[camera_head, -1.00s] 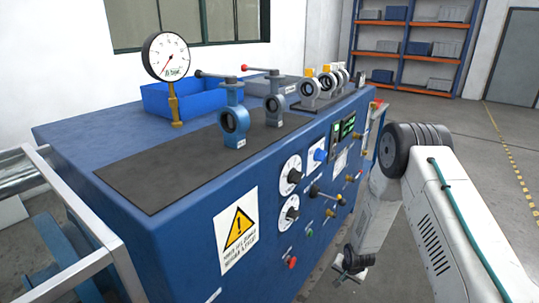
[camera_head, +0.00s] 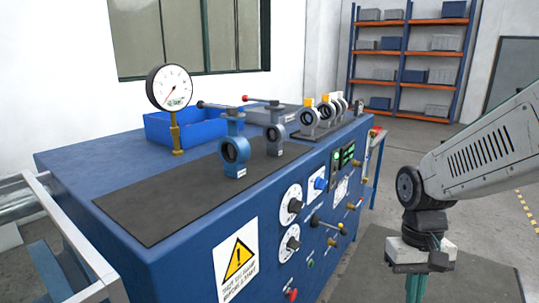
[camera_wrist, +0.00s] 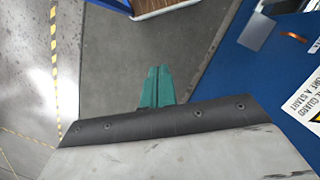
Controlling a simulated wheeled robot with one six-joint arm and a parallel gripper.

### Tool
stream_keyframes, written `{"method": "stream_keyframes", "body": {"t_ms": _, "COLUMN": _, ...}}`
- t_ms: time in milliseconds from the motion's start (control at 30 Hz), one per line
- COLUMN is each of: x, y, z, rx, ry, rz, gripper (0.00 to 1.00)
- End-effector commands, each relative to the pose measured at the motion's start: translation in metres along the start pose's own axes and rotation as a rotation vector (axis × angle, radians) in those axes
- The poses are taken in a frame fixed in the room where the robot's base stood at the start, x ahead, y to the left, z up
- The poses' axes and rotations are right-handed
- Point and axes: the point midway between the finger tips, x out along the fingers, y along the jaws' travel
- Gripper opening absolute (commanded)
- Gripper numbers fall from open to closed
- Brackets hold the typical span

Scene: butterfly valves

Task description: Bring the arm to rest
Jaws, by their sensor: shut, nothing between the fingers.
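My gripper (camera_head: 416,288) hangs at the lower right in the head view, with its green fingers pointing down and cut off by the bottom edge. In the wrist view, the two green fingers of my gripper (camera_wrist: 158,75) lie side by side, shut and empty, above a grey floor mat (camera_wrist: 110,60). My white arm (camera_head: 490,145) comes in from the right edge. The gripper is to the right of the blue workbench (camera_head: 190,235) and apart from it.
The bench carries a pressure gauge (camera_head: 170,88), a blue valve (camera_head: 235,150), a grey valve (camera_head: 275,135), a blue bin (camera_head: 195,125) and front dials. A metal rail (camera_head: 75,235) stands at its left. A shelf rack (camera_head: 405,60) is at the back.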

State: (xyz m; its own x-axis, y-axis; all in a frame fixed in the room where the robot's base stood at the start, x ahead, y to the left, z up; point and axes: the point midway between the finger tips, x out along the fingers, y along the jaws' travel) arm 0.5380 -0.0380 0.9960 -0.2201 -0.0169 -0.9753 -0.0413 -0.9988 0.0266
Motion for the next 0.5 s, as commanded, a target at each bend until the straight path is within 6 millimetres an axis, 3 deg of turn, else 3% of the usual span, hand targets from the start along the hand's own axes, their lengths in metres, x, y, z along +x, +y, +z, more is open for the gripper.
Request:
{"method": "stream_keyframes", "body": {"t_ms": 100, "x": -0.021, "y": 0.000, "z": 0.045, "rx": -0.028, "ry": 0.017, "rz": -0.006, "gripper": 0.00}}
{"method": "stream_keyframes", "body": {"t_ms": 233, "x": -0.036, "y": 0.000, "z": 0.085, "rx": -0.040, "ry": 0.057, "rz": -0.012, "gripper": 0.00}}
{"method": "stream_keyframes", "body": {"t_ms": 333, "x": -0.045, "y": 0.000, "z": 0.108, "rx": -0.039, "ry": 0.120, "rz": -0.016, "gripper": 0.00}}
{"method": "stream_keyframes", "body": {"t_ms": 500, "x": -0.060, "y": 0.000, "z": 0.129, "rx": -0.040, "ry": 0.248, "rz": -0.020, "gripper": 0.00}}
